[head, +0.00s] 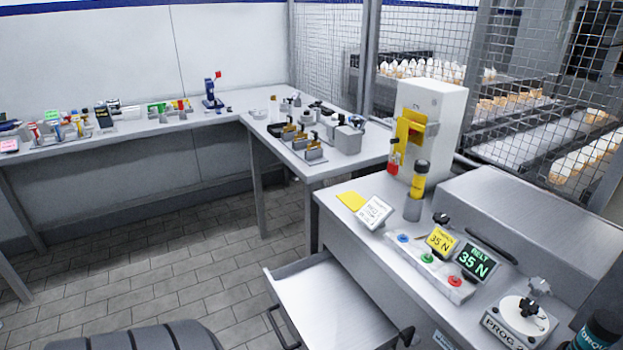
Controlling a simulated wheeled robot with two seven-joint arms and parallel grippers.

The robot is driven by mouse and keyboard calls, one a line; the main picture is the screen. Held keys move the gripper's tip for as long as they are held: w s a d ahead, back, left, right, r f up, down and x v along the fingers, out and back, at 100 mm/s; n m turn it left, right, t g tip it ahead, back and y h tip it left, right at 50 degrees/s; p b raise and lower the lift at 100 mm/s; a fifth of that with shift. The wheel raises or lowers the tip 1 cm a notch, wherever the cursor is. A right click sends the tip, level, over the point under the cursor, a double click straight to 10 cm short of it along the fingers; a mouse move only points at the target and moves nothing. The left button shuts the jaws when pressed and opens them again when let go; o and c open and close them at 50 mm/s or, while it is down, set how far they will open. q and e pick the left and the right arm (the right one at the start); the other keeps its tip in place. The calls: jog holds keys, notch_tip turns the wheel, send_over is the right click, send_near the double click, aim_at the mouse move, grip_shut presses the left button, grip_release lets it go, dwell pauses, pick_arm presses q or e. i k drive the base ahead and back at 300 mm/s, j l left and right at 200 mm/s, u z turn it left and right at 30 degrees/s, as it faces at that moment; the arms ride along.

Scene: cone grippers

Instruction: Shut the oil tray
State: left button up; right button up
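The oil tray (328,305) is a shallow, light grey metal drawer standing pulled out from the workbench (345,222) at the bottom centre of the head view. Its inside looks empty. A dark bar handle (279,328) shows along its left side, and its lower end is cut off by the picture edge. Another dark handle-like part (406,336) shows at the tray's lower right; I cannot tell what it belongs to. Neither of my grippers is in view.
The bench carries a white machine with a yellow part (411,128), a button panel with displays (430,262) and a dial unit (520,318). Side benches (215,125) hold small tools. The tiled floor (160,265) left of the tray is clear. Wire mesh (325,50) stands behind.

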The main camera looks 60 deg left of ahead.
aim_at(322, 306)
jog(key=u, duration=0.45)
jog(key=i+l+u, duration=0.1)
jog(key=u, duration=0.4)
jog(key=l+u, duration=0.15)
jog(key=u, duration=0.3)
jog(key=i+l+u, duration=0.1)
jog(key=u, duration=0.4)
jog(key=l+u, duration=0.1)
jog(key=u, duration=0.35)
jog(key=i+j+z, duration=0.2)
jog(key=j, duration=0.4)
jog(key=i+j+z, duration=0.2)
jog(key=j, duration=0.4)
jog(key=j+z, duration=0.2)
jog(key=j, duration=0.4)
